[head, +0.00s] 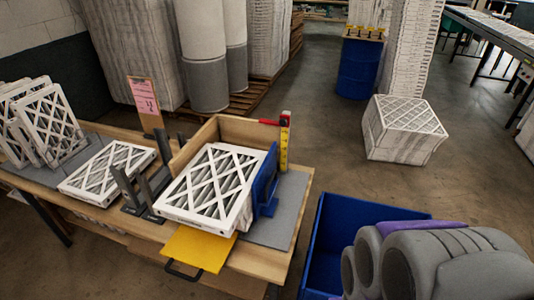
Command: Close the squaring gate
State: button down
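A wooden squaring box (203,138) stands on the bench, with a back wall and a left wall. A stack of white-framed filters (212,185) lies in it, its front edge reaching the yellow panel. A yellow panel (198,249) with a dark handle (183,269) slopes out and down at the open front. A blue upright plate (265,182) stands along the stack's right side. I cannot tell for certain whether the yellow panel or the blue plate is the gate. My grey arm (440,262) fills the lower right; my gripper is not in view.
A single filter (108,170) and leaning filters (45,125) are on the left bench. A blue bin (322,232) sits right of the bench. A wrapped filter bundle (403,130) is on the floor.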

aim_at(202, 251)
jog(key=u, duration=1.4)
